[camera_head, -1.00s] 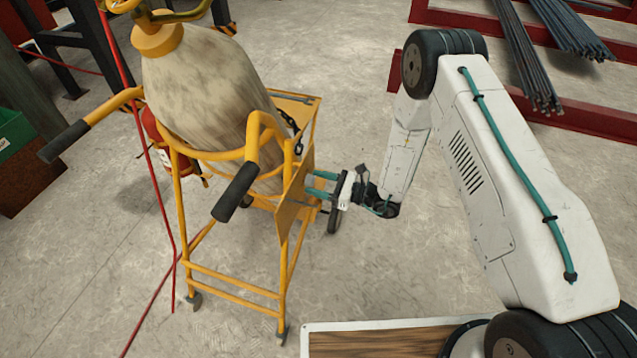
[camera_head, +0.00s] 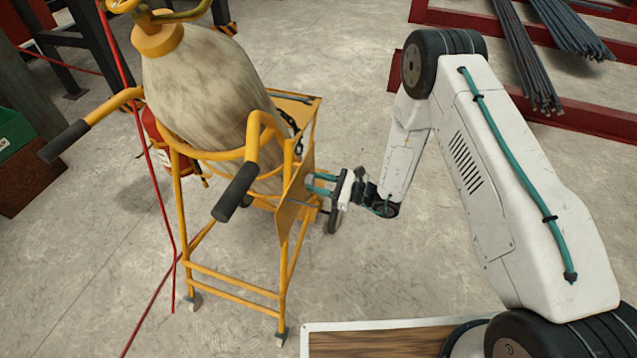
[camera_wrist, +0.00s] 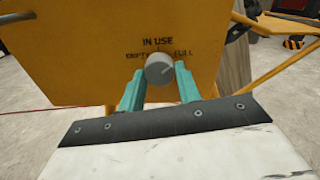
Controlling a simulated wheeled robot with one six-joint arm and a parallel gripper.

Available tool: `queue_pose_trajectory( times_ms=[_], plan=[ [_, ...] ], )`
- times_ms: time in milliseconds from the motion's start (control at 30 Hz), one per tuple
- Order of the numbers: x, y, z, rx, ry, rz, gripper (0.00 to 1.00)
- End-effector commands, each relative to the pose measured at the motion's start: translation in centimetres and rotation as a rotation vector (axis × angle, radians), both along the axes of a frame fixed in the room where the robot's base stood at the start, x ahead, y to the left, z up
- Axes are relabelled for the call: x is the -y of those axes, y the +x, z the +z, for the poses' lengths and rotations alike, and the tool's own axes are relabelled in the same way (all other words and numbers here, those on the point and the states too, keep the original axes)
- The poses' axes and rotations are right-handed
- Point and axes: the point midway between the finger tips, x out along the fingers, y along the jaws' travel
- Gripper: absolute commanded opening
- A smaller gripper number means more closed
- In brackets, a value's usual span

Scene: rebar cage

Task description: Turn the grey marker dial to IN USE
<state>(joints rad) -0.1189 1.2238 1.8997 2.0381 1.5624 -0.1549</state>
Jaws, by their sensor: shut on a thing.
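The grey marker dial (camera_wrist: 159,69) is a round knob on the yellow panel (camera_wrist: 85,50) of the cylinder trolley. IN USE is printed above it, EMPTY at its upper left and FULL at its upper right. A faint line on its face seems to point right, towards FULL. My gripper (camera_wrist: 160,78) has a teal finger against each side of the dial and is shut on it. In the head view my gripper (camera_head: 318,184) reaches the panel's right side from the right, and the dial is small between the fingers.
The yellow trolley (camera_head: 232,279) holds a large, worn, pale cylinder (camera_head: 205,90), with a red extinguisher (camera_head: 178,158) beside it. Red hoses hang at the left. Rebar bundles (camera_head: 570,30) lie on red racks at the upper right. Floor between trolley and racks is clear.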

Motion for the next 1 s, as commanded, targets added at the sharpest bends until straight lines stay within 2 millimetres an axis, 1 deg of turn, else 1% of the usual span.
queue_pose_trajectory(
  times_ms=[600, 800, 1000],
  plan=[
    [0.03, 0.10, 0.06, 0.529, -0.191, 0.000, 0.10],
    [0.05, 0.10, 0.07, 0.666, -0.241, 0.000, 0.10],
    [0.05, 0.10, 0.08, 0.760, -0.275, 0.000, 0.10]
  ],
)
